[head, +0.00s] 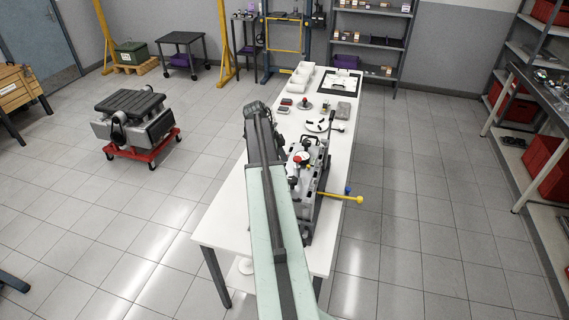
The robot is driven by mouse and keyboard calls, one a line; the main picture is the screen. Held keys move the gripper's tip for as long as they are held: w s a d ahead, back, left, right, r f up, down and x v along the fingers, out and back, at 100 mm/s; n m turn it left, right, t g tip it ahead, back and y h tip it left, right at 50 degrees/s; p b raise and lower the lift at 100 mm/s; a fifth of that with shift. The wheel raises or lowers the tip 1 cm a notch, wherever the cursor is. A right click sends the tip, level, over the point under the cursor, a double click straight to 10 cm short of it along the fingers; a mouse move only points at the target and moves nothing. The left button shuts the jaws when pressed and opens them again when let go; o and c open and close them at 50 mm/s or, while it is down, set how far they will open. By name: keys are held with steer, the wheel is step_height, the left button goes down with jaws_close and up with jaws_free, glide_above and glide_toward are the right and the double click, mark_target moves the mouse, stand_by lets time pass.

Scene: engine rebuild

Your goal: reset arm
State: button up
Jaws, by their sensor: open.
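My arm (266,220), pale green with dark parts, reaches from the bottom edge up over the left side of the white workbench. My gripper (256,106) is at its far dark end, above the bench's left edge. It is open, and nothing shows held in it. Its fingers are small and hard to make out. A grey engine block (318,185) stands on the bench just right of my arm, which hides part of its left side.
The white workbench (222,228) carries white bins (301,76), a black-framed mat (342,80) and small parts. A yellow-handled tool (345,198) sticks out past its right edge. A red wheeled dolly (144,148) stands left.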

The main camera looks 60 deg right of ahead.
steer(key=w+a+f+n+t+b, duration=0.1)
steer(key=w+a+f+n+b, duration=0.15)
steer(key=w+a, duration=0.45)
steer(key=w+a+f+n+b, duration=0.1)
steer(key=w+a+f+b, duration=0.2)
steer(key=a, duration=0.7)
steer(key=w+a+f+n+t+b, duration=0.1)
steer(key=w+a+f+n, duration=0.1)
steer(key=w+a, duration=0.55)
steer(key=s+a+f+n+b, duration=0.1)
steer(key=a+f+n, duration=0.1)
steer(key=a+n, duration=0.6)
steer(key=s+a+f+n+t+y+b, duration=0.1)
steer(key=s+a+n+b, duration=0.1)
steer(key=a+n, duration=0.6)
steer(key=s+a+f+n+t+y+b, duration=0.1)
steer(key=a+n, duration=0.7)
steer(key=a, duration=0.8)
steer(key=shift+s+a+f+b, duration=0.4)
steer(key=shift+s+f, duration=0.3)
steer(key=shift+f, duration=0.15)
